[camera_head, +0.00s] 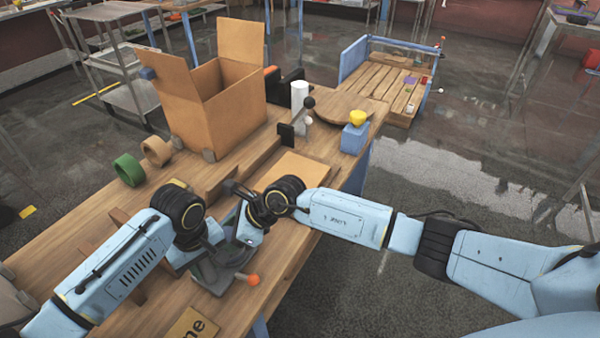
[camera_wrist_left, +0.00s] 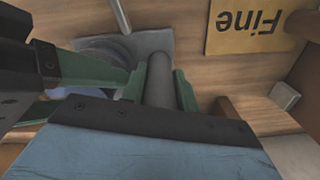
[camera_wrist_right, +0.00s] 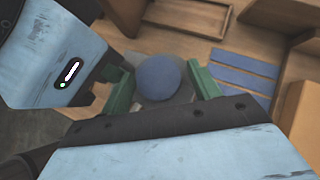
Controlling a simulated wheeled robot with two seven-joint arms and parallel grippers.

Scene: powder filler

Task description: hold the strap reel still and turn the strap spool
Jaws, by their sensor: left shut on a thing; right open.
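The strap reel (camera_head: 219,278) is a grey fixture with a flat base on the bench, partly hidden by my arms. My left gripper (camera_wrist_left: 159,88) is shut on a grey cylindrical post (camera_wrist_left: 160,72) of it, one green finger on each side. In the head view my left gripper (camera_head: 222,254) is low at the reel. A round blue end (camera_wrist_right: 158,77), which seems to be the strap spool, shows in the right wrist view. My right gripper (camera_wrist_right: 160,88) is open, with its green fingers apart on either side of that blue end. Contact there cannot be told.
An orange knob (camera_head: 253,280) stands beside the reel. A "Fine" sign (camera_wrist_left: 250,25) lies close by on the bench. An open cardboard box (camera_head: 225,108), green tape roll (camera_head: 128,170), tan tape roll (camera_head: 156,151) and blue block (camera_head: 355,138) stand farther back.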

